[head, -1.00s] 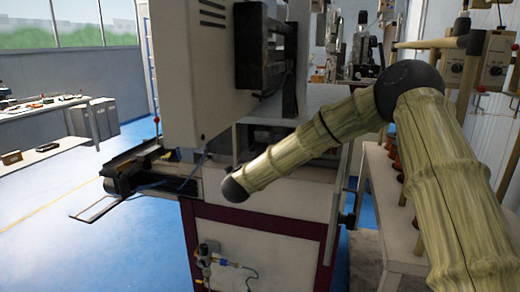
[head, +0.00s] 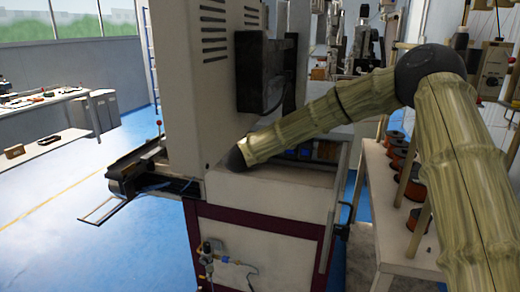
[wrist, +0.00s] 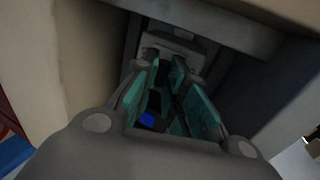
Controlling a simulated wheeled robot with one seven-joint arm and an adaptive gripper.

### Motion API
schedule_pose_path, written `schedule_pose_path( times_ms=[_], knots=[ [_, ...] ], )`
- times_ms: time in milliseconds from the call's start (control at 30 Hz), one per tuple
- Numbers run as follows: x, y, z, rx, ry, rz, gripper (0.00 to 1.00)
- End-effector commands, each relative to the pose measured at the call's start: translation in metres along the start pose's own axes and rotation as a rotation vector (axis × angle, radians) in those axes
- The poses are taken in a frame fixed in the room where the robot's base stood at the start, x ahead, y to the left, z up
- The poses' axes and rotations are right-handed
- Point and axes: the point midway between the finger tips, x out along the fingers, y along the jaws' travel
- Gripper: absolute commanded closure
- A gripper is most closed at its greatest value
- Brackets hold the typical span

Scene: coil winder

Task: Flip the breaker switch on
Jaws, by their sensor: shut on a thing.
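My gripper (wrist: 166,78) shows in the wrist view, reaching into a narrow grey recess of the machine. Its teal-padded fingers are close together, shut on a small dark part between them that I take for the breaker switch (wrist: 161,76). The fingers hide most of it, so which way it is set cannot be told. A small blue patch (wrist: 147,118) shows between the fingers, nearer the camera. In the head view the gripper is hidden by the machine and my own arm. Blue-faced parts (head: 325,150) sit in the opening behind my forearm.
The white machine cabinet (head: 205,80) stands close to my arm, with a dark box (head: 262,72) on its side. In the wrist view, walls flank the recess closely. A shelf with copper spools (head: 405,150) stands at the right. The blue floor at left is open.

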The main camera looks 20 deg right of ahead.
Motion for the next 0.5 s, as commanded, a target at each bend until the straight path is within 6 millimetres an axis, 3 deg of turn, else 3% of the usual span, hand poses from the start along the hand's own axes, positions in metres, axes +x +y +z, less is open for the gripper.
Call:
schedule_pose_path(
  times_ms=[333, 367, 400, 467, 500],
  knots=[
    [0.0005, -0.0007, -0.0005, 0.001, 0.001, 0.001, 1.0],
    [0.0005, -0.0007, -0.0005, 0.001, 0.001, 0.001, 0.84],
    [0.0005, -0.0006, -0.0005, 0.001, 0.001, 0.001, 0.76],
    [0.0004, -0.0005, -0.0004, 0.001, 0.001, 0.001, 0.66],
    [0.0004, -0.0005, -0.0003, 0.001, 0.001, 0.001, 0.66]
  ],
)
